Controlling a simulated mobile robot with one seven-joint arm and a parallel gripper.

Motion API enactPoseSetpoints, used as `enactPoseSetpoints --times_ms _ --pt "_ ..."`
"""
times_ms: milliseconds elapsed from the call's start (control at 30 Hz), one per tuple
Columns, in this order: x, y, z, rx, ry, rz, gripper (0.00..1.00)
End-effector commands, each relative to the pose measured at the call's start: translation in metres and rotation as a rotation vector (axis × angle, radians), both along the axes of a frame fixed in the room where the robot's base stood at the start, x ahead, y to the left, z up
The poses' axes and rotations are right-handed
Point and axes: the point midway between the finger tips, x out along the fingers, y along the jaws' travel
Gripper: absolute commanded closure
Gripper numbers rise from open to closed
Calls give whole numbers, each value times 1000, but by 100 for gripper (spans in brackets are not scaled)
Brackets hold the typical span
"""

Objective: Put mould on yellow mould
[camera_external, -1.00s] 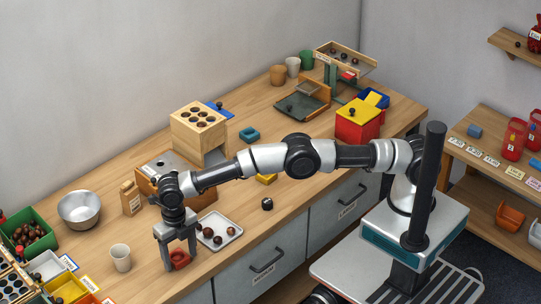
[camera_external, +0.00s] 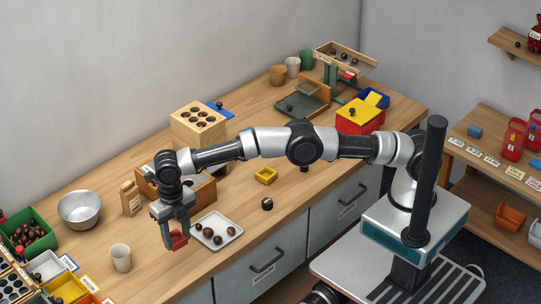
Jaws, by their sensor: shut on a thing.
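My gripper (camera_external: 177,240) is shut on a red mould (camera_external: 178,241) and holds it tilted, seemingly above the front part of the counter, left of the white tray. The fingers hide part of the mould. The yellow mould (camera_external: 265,176), a small square open piece, sits on the counter to the right of and behind my gripper, clear of it. A blue mould seen earlier behind my arm is now hidden by it.
A white tray (camera_external: 222,243) with several chestnuts lies just right of my gripper. A wooden box (camera_external: 205,187) stands behind; a white cup (camera_external: 121,258) stands left.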

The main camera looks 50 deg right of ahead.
Motion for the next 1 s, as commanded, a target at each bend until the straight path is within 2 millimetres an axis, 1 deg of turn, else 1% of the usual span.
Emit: enactPoseSetpoints --times_ms 33,100,300,367,467,567,600,667,700,733,767,800,867,900,967,1000 --pt "0 0 9 1 0 0 80" --pt "0 0 15 1 0 0 80" --pt "3 -3 20 0 0 -6 80" --pt "9 -9 21 -1 1 -18 80" --pt "29 -30 25 0 2 -61 80" --pt "57 -67 31 2 4 -128 80" --pt "68 -85 34 4 5 -159 80" --pt "84 -114 37 5 7 -208 80" --pt "93 -134 39 7 8 -239 80" --pt "99 -149 41 8 8 -263 80" --pt "104 -165 43 8 9 -287 80" --pt "111 -186 45 10 8 -319 80" --pt "118 -218 47 10 8 -368 80" --pt "121 -240 49 11 8 -400 80" --pt "124 -273 51 11 7 -449 80" --pt "124 -295 52 10 7 -481 80"
